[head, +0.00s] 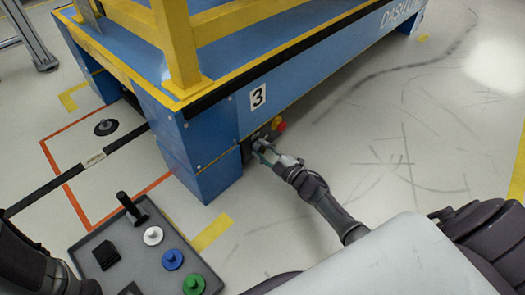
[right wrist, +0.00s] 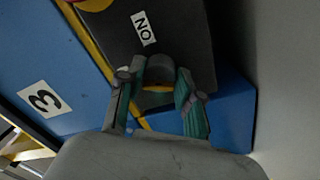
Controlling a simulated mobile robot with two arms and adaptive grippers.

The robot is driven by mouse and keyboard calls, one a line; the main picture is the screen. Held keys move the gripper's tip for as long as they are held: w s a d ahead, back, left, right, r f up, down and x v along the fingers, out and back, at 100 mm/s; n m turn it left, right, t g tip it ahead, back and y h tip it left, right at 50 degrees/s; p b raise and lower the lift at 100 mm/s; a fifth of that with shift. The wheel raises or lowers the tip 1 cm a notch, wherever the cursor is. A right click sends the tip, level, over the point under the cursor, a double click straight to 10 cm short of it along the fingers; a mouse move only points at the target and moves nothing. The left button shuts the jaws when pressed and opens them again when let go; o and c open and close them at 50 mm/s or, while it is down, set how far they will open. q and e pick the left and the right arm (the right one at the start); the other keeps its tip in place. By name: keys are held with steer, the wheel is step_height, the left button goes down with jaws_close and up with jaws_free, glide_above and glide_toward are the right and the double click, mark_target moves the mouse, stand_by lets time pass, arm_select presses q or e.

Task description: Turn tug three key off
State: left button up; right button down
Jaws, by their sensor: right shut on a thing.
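The blue tug marked 3 (head: 215,135) stands ahead, with a dark key panel (head: 247,147) low on its side. My right gripper (head: 264,148) is at that panel. In the right wrist view, the right gripper (right wrist: 154,80) is shut on the grey key (right wrist: 158,68), with one teal-padded finger on each side. A white label (right wrist: 143,28) with the letters O and N shows on the dark panel (right wrist: 170,35) beyond the key. The key's exact angle is hard to tell. My left gripper is not in view.
A red button on yellow (head: 279,125) sits beside the key panel. A grey tray (head: 140,250) with white, blue and green knobs and a black lever is at the lower left. Yellow rails (head: 178,45) rise from the tug. The floor to the right is clear.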

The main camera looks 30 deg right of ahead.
steer(key=shift+f+n+b, duration=0.1)
steer(key=shift+n+b, duration=0.3)
steer(key=shift+n, duration=2)
steer(key=c, duration=1.9)
jaws_free()
steer(key=o, duration=1.2)
steer(key=shift+c, duration=0.2)
steer(key=v, duration=1.2)
